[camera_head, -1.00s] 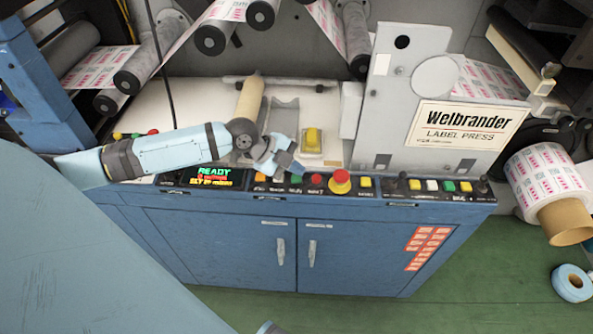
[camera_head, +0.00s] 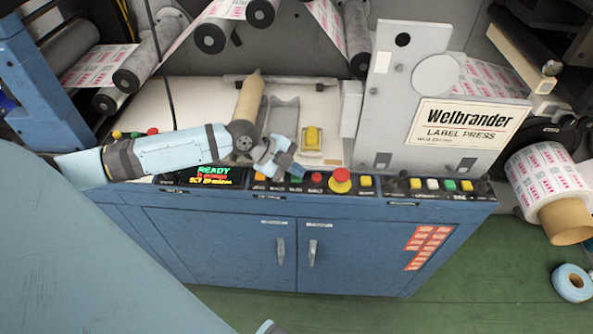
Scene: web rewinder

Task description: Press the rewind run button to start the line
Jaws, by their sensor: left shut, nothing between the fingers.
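The blue press cabinet carries a dark control strip (camera_head: 385,194) along its top front edge. On it a display (camera_head: 207,176) shows green "READY" with red and yellow lines below. Labels are too small to read.
A tape dispenser with a yellow part (camera_head: 313,138) and a brown cardboard tube (camera_head: 249,97) lie on the white worktop behind the strip. More buttons (camera_head: 449,186) continue to the right. A grey panel (camera_head: 415,85) stands behind them. A label roll (camera_head: 547,183) is at the far right.

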